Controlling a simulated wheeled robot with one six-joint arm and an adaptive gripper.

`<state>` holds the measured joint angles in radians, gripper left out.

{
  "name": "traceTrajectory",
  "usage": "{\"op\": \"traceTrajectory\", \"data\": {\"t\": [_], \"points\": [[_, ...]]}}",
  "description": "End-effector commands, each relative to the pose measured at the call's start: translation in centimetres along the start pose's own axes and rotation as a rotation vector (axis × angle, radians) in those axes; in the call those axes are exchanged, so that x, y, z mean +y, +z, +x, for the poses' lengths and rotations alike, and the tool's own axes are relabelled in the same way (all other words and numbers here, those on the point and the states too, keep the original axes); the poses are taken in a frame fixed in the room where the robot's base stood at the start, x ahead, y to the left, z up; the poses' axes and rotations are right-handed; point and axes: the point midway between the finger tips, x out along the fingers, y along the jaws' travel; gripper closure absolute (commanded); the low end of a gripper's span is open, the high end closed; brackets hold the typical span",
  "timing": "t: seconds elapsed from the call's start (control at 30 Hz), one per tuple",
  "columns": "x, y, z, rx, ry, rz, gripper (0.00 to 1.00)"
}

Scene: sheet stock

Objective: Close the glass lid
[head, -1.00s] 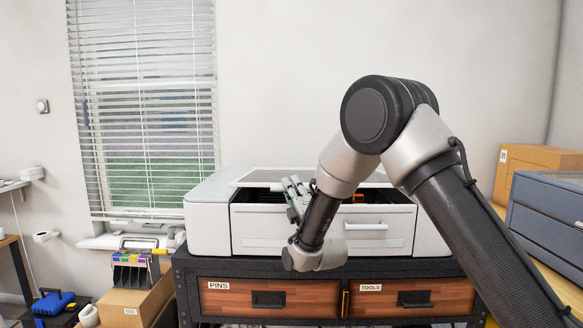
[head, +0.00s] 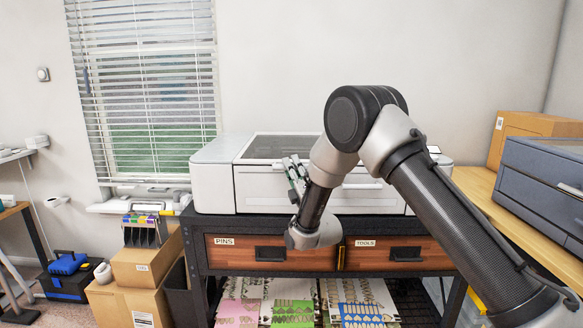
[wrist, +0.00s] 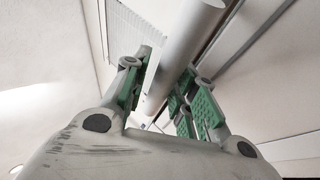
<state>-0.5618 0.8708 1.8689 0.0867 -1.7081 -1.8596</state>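The glass lid (head: 275,147) is on top of the white machine (head: 213,180). Its dark glass pane lies about level with the housing, and no dark gap shows along the visible part of its front edge. The front panel has a white bar handle (head: 362,186), partly behind my arm. My gripper (head: 292,172) is in front of the left part of this panel. In the wrist view its green-padded fingers (wrist: 163,95) stand apart on either side of a pale round bar (wrist: 185,45). Whether they touch the bar is unclear.
The machine stands on a dark bench with a PINS drawer (head: 257,254) and a TOOLS drawer (head: 400,255). Coloured sheets (head: 292,303) lie on the shelf below. A blue-grey case (head: 545,190) and a cardboard box (head: 530,135) are at right. Cardboard boxes (head: 140,268) stand at left.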

Motion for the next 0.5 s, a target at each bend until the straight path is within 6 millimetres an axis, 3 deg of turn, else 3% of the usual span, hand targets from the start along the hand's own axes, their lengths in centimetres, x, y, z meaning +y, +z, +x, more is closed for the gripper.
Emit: {"op": "traceTrajectory", "data": {"t": [0.5], "points": [[-0.1,-0.2,-10.1,0.003,-0.005,0.000,0.73]]}}
